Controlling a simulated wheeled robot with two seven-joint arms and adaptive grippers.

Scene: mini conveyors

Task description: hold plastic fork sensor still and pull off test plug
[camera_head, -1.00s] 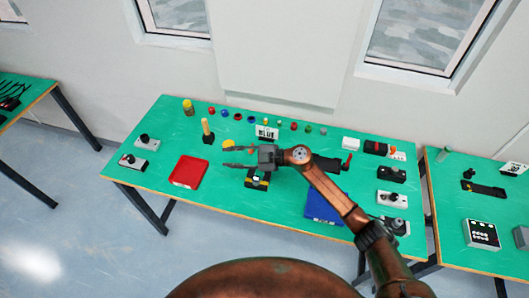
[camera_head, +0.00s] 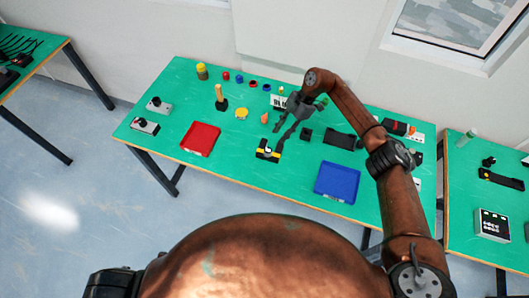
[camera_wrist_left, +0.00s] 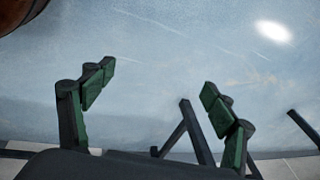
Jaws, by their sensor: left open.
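A small black-and-yellow device (camera_head: 267,150), which looks like the fork sensor, lies on the green table right of the red tray. I cannot make out a separate test plug on it. My right gripper (camera_head: 277,138) is above the table, just behind and to the right of this device, pointing down-left. Its fingers look spread, with nothing visible between them. My left gripper (camera_wrist_left: 155,82) is open and empty over bare floor in the left wrist view. In the head view its fingers are not visible.
The green table also holds a red tray (camera_head: 201,124), a blue tray (camera_head: 318,190), a small black block (camera_head: 305,134) and a wooden peg on a black base (camera_head: 220,98). Small coloured parts line the back.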

